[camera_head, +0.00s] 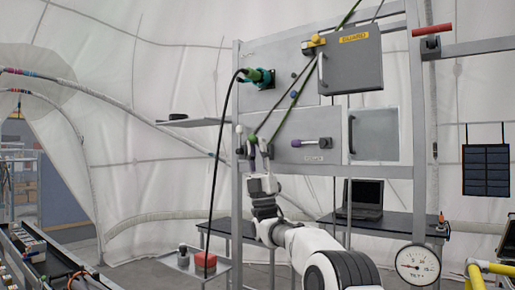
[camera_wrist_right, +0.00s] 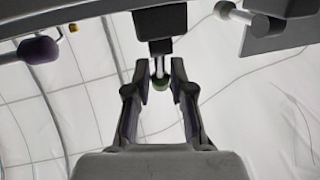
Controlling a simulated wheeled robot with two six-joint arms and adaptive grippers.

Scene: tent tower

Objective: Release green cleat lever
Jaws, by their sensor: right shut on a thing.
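The green-tipped cleat lever (camera_wrist_right: 160,84) hangs from a dark block (camera_wrist_right: 160,20) in the right wrist view. Its rounded green end sits between the fingertips of my right gripper (camera_wrist_right: 161,84), which is shut on it. In the head view my right gripper (camera_head: 258,152) reaches up to the lower left of the grey panel, and its fingers hide most of the lever there. A green rope and a dark rope slant down toward this spot. My left gripper is not in view.
A purple-grey handle (camera_head: 311,142) stands right of the gripper on the panel. A teal fitting (camera_head: 260,78) with a black hose is above. The grey guard box (camera_head: 352,62) is upper right. A laptop (camera_head: 361,199) and gauge (camera_head: 417,264) are lower right.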

